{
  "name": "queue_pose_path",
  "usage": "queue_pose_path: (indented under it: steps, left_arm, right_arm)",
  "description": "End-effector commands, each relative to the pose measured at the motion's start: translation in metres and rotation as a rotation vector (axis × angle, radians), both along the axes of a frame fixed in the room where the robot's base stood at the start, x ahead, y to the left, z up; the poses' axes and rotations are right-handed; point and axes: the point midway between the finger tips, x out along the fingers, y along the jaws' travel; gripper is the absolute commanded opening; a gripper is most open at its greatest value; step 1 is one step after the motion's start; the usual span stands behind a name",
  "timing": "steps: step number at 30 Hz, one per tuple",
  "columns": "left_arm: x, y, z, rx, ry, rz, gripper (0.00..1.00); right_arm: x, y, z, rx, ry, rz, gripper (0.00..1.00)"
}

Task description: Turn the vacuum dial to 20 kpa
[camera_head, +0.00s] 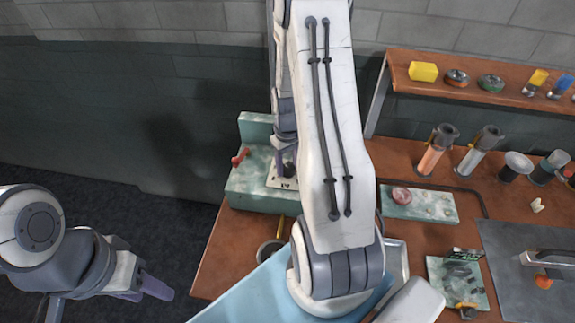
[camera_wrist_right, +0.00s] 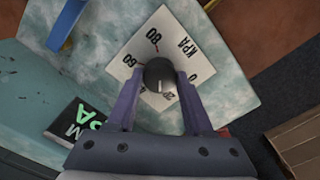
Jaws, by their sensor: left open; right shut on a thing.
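The vacuum dial is a round black knob (camera_wrist_right: 160,75) on a white square plate (camera_wrist_right: 147,42) printed with "KPA", "80", "0" and other numbers partly covered. The plate is on a worn green-grey box (camera_head: 245,190), at the left end of the bench. My right gripper (camera_wrist_right: 160,80) has one finger on each side of the knob and is shut on it. In the head view, my right arm hides most of this contact. I cannot tell clearly which number the knob's pointer marks. My left gripper (camera_head: 150,289) is open and empty, out over the floor at lower left.
A red handle (camera_head: 240,157) sticks out of the box's left side. The brown bench (camera_head: 225,262) carries a round pot (camera_head: 270,250), a flat green plate (camera_head: 430,206) and several cylinders on the right. A wooden shelf (camera_head: 455,90) stands behind. Left of the bench is open floor.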

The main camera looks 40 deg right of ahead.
Motion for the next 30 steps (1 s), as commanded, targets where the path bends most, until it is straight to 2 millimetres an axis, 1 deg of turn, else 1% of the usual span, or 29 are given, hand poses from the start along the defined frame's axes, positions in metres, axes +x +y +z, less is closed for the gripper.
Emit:
queue_pose_path:
  steps: [6, 12, 28, 29, 30]
  left_arm:
    - [0.0, 0.0, -0.0004, 0.0, 0.0, 0.0, 0.5]
    - [0.0, -0.0001, -0.0006, 0.0, 0.0, 0.0, 0.5]
    - [0.0, -0.0001, -0.0007, 0.0, 0.0, 0.0, 0.5]
    - [-0.0001, 0.0, -0.0007, 0.0, 0.0, 0.0, 0.5]
    - [0.0, 0.0001, -0.0007, 0.0, 0.0, 0.0, 0.5]
  right_arm:
    - [0.0001, -0.0003, 0.0008, -0.001, 0.0, 0.118, 0.0]
    - [-0.0001, -0.0004, 0.0009, -0.001, 0.0, 0.177, 0.0]
    - [-0.0002, -0.0004, 0.001, 0.0, 0.0, 0.198, 0.0]
    - [-0.0002, -0.0004, 0.001, -0.001, 0.0, 0.198, 0.59]
    - [-0.0002, -0.0004, 0.0009, -0.001, 0.0, 0.198, 0.74]
